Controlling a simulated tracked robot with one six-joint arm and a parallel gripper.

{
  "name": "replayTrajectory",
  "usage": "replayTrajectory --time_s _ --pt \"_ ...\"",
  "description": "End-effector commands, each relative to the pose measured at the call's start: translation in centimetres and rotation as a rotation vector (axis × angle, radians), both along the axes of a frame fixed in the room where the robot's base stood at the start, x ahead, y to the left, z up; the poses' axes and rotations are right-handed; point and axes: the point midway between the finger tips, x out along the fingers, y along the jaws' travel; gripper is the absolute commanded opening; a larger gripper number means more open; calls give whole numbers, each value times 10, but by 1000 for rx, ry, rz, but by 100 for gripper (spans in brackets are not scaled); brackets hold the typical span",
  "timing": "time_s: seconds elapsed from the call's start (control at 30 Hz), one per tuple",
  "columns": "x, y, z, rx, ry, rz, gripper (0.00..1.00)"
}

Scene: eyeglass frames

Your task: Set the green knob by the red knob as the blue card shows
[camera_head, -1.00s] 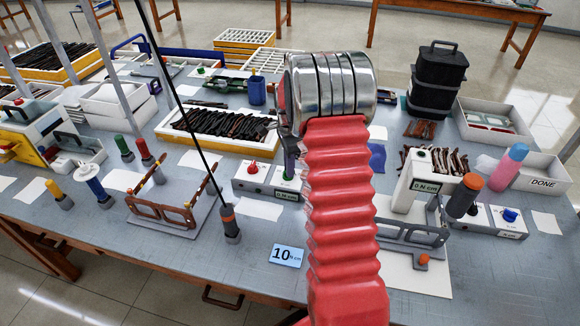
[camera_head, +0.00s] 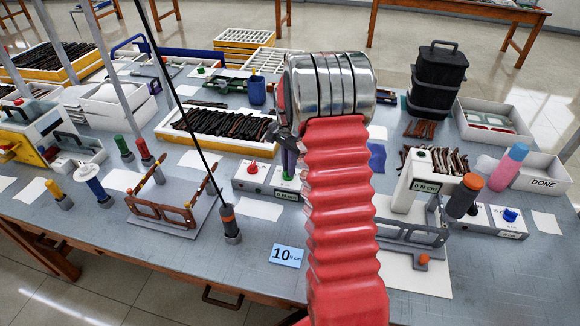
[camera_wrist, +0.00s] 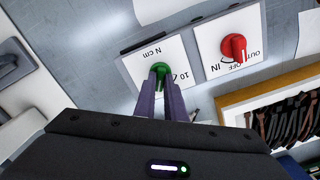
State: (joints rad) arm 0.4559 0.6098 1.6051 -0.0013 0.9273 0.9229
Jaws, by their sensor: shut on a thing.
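The green knob (camera_wrist: 160,72) sits on a white plate marked "N cm" with a "10" beside it in the wrist view. My gripper (camera_wrist: 160,88) has its two purple fingers closed about the green knob. The red knob (camera_wrist: 238,46) is on the neighbouring plate, marked "OUT", "OFF" and "IN", with its pointer tilted. In the head view the red knob (camera_head: 252,167) shows on the grey box, and the green knob (camera_head: 288,174) is partly hidden by my gripper (camera_head: 287,158). The blue card (camera_head: 286,256) lies on the table and reads "10 N cm".
Brown eyeglass frames (camera_head: 175,209) stand on a holder to the left.

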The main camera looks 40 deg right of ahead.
Motion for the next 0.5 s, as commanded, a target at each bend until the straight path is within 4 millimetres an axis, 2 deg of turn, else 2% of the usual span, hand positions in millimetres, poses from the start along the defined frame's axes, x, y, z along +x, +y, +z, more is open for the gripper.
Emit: replayTrajectory --time_s 0.5 --pt "5 2 2 -1 -6 490 0"
